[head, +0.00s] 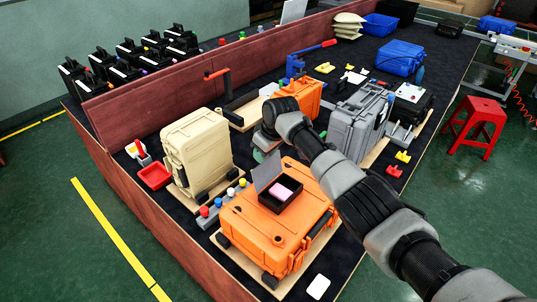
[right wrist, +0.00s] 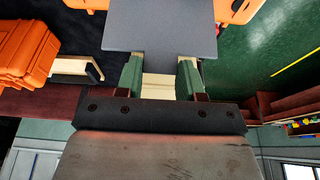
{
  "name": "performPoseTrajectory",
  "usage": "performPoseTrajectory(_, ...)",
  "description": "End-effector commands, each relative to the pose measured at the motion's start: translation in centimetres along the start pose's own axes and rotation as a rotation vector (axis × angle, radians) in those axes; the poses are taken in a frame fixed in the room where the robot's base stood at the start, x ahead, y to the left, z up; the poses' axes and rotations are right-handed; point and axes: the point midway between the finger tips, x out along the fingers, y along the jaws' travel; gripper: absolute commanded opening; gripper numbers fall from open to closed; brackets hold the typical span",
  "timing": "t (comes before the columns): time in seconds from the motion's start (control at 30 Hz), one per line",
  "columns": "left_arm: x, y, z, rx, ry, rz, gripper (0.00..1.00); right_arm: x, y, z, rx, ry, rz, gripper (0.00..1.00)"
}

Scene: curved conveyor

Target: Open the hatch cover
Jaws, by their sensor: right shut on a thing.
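The hatch cover (head: 266,172) is a thin grey panel standing steeply up at the back left edge of a small black box (head: 279,207). The box is open on top and a pink block (head: 282,192) shows inside. It sits on the lid of an orange case (head: 250,222). My right gripper (head: 262,155) is at the cover's upper edge, shut on it. In the right wrist view, the grey cover (right wrist: 160,25) extends beyond the green fingers of the gripper (right wrist: 160,62). My left gripper is not in view.
A beige case (head: 195,147) stands to the left, with a small red tray (head: 155,175) beside it. A row of coloured knobs (head: 217,203) lies left of the orange case. A grey case (head: 357,120) stands behind my right arm. A low reddish wall (head: 215,65) runs along the far side.

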Motion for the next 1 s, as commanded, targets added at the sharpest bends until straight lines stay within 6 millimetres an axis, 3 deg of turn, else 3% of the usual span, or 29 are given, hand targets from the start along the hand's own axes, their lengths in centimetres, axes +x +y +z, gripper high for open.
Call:
performPoseTrajectory(0.7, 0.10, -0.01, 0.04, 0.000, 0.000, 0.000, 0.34, -0.12, -0.11, -0.65, -0.004, 0.016, 0.002, 0.00)
performPoseTrajectory(0.73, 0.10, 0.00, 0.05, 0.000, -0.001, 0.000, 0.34, -0.12, -0.11, -0.65, -0.004, 0.016, 0.002, 0.41)
performPoseTrajectory(0.9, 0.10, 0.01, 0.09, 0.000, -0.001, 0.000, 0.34, -0.01, -0.09, -0.48, -0.003, 0.011, 0.001, 0.64)
performPoseTrajectory(1.0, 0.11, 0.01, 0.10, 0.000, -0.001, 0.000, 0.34, 0.06, -0.06, -0.38, -0.003, 0.008, 0.001, 0.64)
